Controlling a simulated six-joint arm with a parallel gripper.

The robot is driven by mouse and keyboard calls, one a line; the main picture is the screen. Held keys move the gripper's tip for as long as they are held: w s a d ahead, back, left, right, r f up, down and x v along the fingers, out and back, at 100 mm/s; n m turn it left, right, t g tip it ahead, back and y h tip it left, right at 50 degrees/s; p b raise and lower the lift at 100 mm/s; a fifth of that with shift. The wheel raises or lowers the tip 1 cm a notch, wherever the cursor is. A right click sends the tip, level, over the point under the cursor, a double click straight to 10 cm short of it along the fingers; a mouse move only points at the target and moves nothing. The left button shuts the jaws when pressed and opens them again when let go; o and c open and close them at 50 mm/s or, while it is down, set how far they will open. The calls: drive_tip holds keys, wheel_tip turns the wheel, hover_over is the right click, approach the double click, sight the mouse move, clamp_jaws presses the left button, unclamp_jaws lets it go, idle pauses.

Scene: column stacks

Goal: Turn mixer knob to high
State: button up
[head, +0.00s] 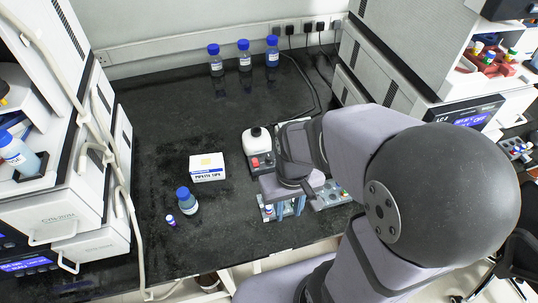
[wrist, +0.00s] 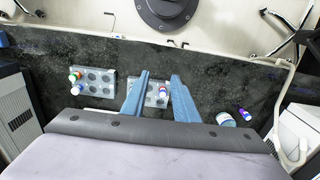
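The mixer (head: 256,143) is a small white unit with a dark top and a red patch on its front. It stands near the middle of the bench in the head view, partly behind my arm. Its knob is too small or hidden to make out, so its setting cannot be told. My gripper (head: 289,208) points down in front of the mixer and to its right, apart from it. Its two blue fingers are spread with nothing between them in the wrist view (wrist: 160,77). The mixer does not show in the wrist view.
A vial rack (wrist: 157,101) lies below my fingers, with another rack (wrist: 92,82) beside it. A pipette tip box (head: 207,174), a blue-capped bottle (head: 188,206) and a small vial (head: 171,220) stand left. Bottles (head: 244,62) line the back. The left bench is mostly clear.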

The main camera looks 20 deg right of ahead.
drive_tip(key=w+d+n, duration=0.1)
drive_tip(key=w, duration=1.4)
drive_tip(key=n+p, duration=0.1)
drive_tip(key=n, duration=0.1)
hover_over(269, 157)
wheel_tip(269, 157, down, 5)
drive_tip(key=shift+s+r, duration=0.1)
drive_tip(key=shift+s, duration=0.05)
drive_tip(key=shift+w+d+f, duration=0.1)
drive_tip(key=shift+w+f, duration=0.1)
drive_tip(key=shift+w, duration=0.05)
drive_tip(key=shift+f+p, duration=1.3)
drive_tip(key=shift+f, duration=2.35)
drive_tip(key=shift+c, duration=0.3)
clamp_jaws()
